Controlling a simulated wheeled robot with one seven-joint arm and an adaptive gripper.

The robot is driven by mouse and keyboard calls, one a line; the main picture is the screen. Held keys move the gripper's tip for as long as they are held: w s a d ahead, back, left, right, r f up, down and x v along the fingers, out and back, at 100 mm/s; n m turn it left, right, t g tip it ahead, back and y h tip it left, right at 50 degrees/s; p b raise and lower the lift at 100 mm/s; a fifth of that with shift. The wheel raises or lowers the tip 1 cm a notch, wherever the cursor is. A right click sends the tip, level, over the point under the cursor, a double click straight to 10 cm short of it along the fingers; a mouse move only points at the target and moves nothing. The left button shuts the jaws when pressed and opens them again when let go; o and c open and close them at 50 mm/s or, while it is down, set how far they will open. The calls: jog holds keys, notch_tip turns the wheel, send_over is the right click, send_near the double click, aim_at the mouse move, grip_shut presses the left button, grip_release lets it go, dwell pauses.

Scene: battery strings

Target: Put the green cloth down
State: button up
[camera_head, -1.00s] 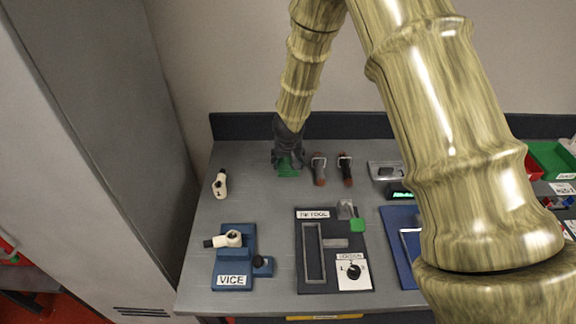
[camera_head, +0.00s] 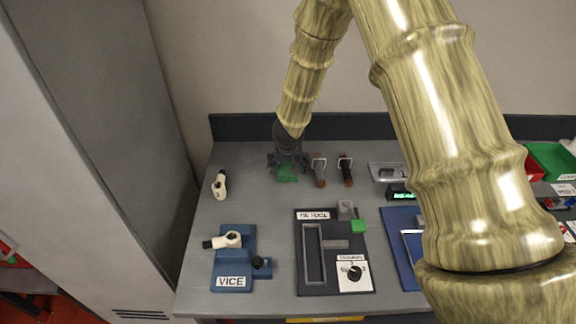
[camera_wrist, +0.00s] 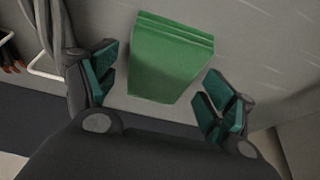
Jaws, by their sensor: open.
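The green cloth (camera_wrist: 170,57) looks like a folded block and lies on the grey bench top in the wrist view. My gripper (camera_wrist: 158,97) is open, with its two fingers apart on either side of the cloth's near end. A gap shows between the cloth and each finger. In the head view my gripper (camera_head: 288,166) is at the back left of the bench, and the green cloth (camera_head: 287,174) shows just below it, partly covered by the fingers.
Two clamp-like tools (camera_head: 319,170) stand close to the right of my gripper. A white-handled tool (camera_head: 220,186) lies to the left. The blue vice (camera_head: 234,262) and a dark fixture board (camera_head: 312,283) are nearer the front. A dark upstand (camera_head: 240,126) runs along the back.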

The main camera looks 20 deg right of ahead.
jog(key=shift+r, duration=0.1)
jog(key=shift+r, duration=0.3)
jog(key=p+v, duration=0.4)
jog(key=v, duration=0.7)
jog(key=shift+s+r, duration=0.2)
jog(key=shift+a, duration=0.15)
